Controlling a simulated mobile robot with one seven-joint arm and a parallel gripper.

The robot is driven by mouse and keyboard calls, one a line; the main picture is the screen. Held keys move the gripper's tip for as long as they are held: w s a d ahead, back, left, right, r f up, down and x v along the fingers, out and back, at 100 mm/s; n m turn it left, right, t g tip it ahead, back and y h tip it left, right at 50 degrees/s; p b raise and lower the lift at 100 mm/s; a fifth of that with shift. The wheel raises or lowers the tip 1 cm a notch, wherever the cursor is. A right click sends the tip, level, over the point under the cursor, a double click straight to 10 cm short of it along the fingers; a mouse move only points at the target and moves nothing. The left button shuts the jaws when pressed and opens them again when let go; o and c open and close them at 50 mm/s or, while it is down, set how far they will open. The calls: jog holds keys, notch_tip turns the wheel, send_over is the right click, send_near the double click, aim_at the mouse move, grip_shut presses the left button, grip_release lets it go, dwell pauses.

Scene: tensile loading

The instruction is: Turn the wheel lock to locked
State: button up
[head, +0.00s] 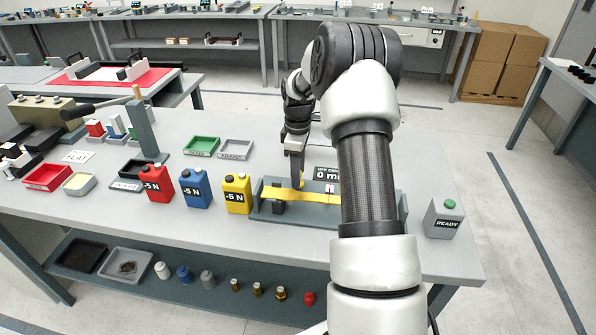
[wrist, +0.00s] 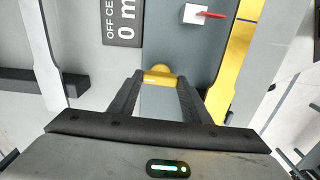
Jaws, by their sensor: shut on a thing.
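In the wrist view, my gripper (wrist: 158,85) has its two dark fingers closed on a small rounded yellow piece (wrist: 160,71), which looks like the wheel lock's handle. Its lower part is hidden between the fingers. In the head view, my gripper (head: 297,180) points down at the grey fixture (head: 262,211) with the yellow bar (head: 276,193). The bar also shows at the right of the wrist view (wrist: 237,55). My arm hides part of the fixture. I cannot read a locked or unlocked mark.
An "OFF CE… 0 m…" display (head: 326,173) stands behind the fixture. Red (head: 157,184), blue (head: 196,188) and yellow (head: 237,194) "-5 N" canisters stand to the left. A grey READY box (head: 444,220) with a green button stands to the right. A red pointer (wrist: 209,14) is near the bar.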

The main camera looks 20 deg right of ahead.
jog(key=m, duration=1.3)
jog(key=shift+m, duration=2)
jog(key=o, duration=1)
jog(key=shift+o, duration=0.2)
jog(key=shift+r, duration=0.15)
